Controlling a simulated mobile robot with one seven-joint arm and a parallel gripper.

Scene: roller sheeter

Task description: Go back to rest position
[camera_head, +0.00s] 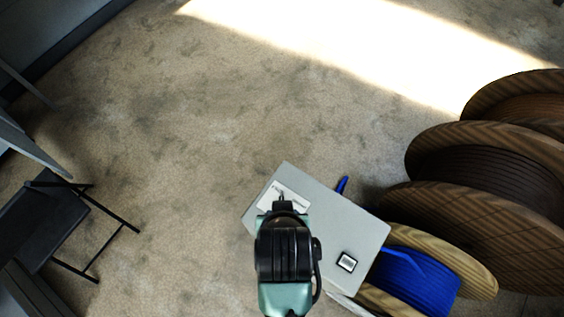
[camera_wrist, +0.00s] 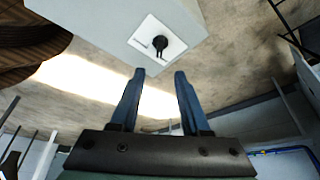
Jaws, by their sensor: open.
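My gripper shows in the wrist view (camera_wrist: 155,78), with its two blue fingers apart and nothing between them. In the head view my black and green wrist covers part of a grey box (camera_head: 335,215), and the fingers are hidden there. The box also fills the top of the wrist view (camera_wrist: 95,22). A white plate with a black knob (camera_wrist: 160,43) is on the box face, beyond the fingertips and apart from them. The head view shows a white label (camera_head: 284,197) and a small square switch (camera_head: 347,262) on the box.
Large wooden cable spools (camera_head: 480,190) stand at the right. A smaller spool with blue cable (camera_head: 415,280) is beside the box. A dark folding chair (camera_head: 45,220) stands at the left. Carpeted floor (camera_head: 220,110) is clear in the middle, with a bright sunlit patch at the top.

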